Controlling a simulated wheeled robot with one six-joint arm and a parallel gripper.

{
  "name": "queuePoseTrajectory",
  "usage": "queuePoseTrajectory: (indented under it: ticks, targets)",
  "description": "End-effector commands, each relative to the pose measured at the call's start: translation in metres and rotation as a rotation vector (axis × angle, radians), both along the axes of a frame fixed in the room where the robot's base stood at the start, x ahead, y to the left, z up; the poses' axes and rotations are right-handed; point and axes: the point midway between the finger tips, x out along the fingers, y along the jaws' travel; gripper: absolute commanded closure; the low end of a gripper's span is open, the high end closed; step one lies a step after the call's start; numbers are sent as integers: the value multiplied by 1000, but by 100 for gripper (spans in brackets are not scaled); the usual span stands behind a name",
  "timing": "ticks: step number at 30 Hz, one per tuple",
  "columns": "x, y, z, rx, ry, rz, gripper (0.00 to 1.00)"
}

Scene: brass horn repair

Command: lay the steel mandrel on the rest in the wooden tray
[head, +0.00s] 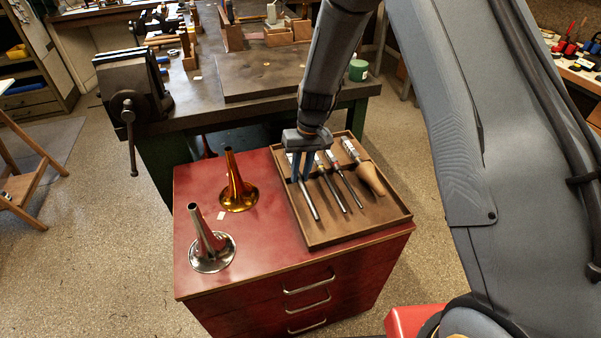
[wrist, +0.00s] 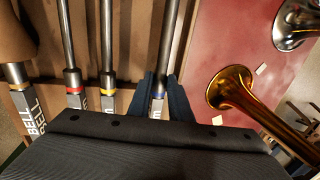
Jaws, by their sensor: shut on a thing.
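The steel mandrel (head: 309,202) is a slim grey rod at the left end of the row in the wooden tray (head: 358,231). My gripper (head: 300,170) is shut on it near its far, handle end, with blue fingers on either side. In the wrist view, the mandrel (wrist: 175,45) runs up from between the fingers (wrist: 159,100), roughly parallel to the other tools. It is over or on the tray's left part; whether it touches the rest is hidden by my gripper.
Several other labelled tools lie in the tray, including a wide bell mandrel (head: 371,178) at the right. A brass bell (head: 238,190) and a silver bell (head: 211,246) stand on the red cabinet (head: 262,255) left of the tray. A vise (head: 132,90) is on the bench behind.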

Motion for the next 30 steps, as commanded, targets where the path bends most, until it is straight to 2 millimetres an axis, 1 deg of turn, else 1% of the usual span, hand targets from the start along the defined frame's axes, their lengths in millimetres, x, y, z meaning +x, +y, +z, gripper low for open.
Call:
queuePoseTrajectory:
  ticks: [11, 12, 15, 24, 26, 30]
  targets:
    - [1, 0, 0, 1, -2, 0, 100]
    - [1, 0, 0, 1, -2, 0, 75]
    - [1, 0, 0, 0, -1, 0, 60]
    - [0, 0, 0, 0, 0, 0, 60]
    - [1, -1, 4, 0, -1, 0, 60]
    - [2, -3, 19, 1, -3, 1, 60]
